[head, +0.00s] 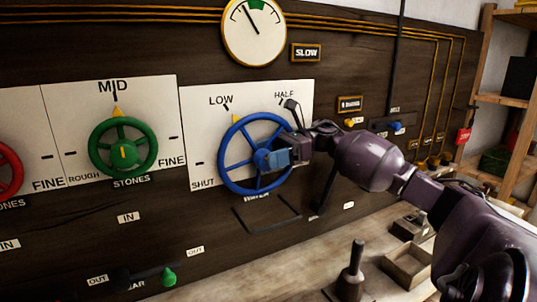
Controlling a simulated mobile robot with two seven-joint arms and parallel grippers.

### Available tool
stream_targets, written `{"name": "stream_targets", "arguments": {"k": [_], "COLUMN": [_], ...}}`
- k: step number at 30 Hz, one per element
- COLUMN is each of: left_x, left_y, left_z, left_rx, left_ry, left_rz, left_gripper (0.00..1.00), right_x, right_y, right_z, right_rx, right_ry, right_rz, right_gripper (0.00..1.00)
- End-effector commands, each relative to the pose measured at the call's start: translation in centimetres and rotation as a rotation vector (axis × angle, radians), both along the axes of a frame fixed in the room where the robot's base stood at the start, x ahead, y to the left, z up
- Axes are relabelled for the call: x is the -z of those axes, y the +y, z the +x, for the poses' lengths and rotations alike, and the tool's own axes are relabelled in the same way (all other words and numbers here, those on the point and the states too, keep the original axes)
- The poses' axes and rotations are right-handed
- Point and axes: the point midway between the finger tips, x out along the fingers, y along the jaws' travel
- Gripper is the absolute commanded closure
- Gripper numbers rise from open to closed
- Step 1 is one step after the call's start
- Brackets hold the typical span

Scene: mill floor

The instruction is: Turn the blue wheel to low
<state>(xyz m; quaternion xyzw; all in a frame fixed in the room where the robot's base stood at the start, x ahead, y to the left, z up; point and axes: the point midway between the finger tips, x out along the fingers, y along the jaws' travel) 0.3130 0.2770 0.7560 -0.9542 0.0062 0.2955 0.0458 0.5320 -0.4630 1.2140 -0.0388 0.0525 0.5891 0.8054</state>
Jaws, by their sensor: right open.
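The blue wheel (222,155) is mounted on a white plate on the dark panel, with SHUT, LOW and HALF marked around it. Its yellow pointer (236,119) stands at the top left of the rim, close to the LOW mark (226,107) and slightly to its right. My right gripper (288,153) is at the right part of the wheel, in front of its hub, with jaws open. I cannot tell whether it touches the hub. The gripper and wrist hide part of the wheel's right side. My left gripper is not in view.
A green wheel (105,160) with its pointer at MID is to the left, and part of a red wheel (8,170) at the left edge. A round gauge (254,32) hangs above. A bench below holds an upright dark lever (352,268) and an open box (405,268).

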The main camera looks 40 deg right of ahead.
Motion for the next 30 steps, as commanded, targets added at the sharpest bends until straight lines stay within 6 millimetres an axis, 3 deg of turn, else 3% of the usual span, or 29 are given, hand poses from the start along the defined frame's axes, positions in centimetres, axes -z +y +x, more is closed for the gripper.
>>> {"name": "stream_targets", "arguments": {"k": [5, 18, 30], "left_x": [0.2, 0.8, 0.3], "left_y": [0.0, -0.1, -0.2], "left_z": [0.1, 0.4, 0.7], "left_rx": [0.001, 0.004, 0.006], "left_ry": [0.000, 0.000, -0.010], "left_rz": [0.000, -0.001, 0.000], "left_gripper": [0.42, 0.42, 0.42], "right_x": [0.0, -0.8, -1.0], "right_y": [-1.0, -6.5, -7.1], "right_z": [-0.3, -2.0, -2.3], "right_rx": [0.001, 0.001, 0.000], "right_ry": [0.002, 0.002, 0.000], "right_rz": [0.000, 0.001, 0.000], "right_gripper": [0.30, 0.30, 0.30]}}
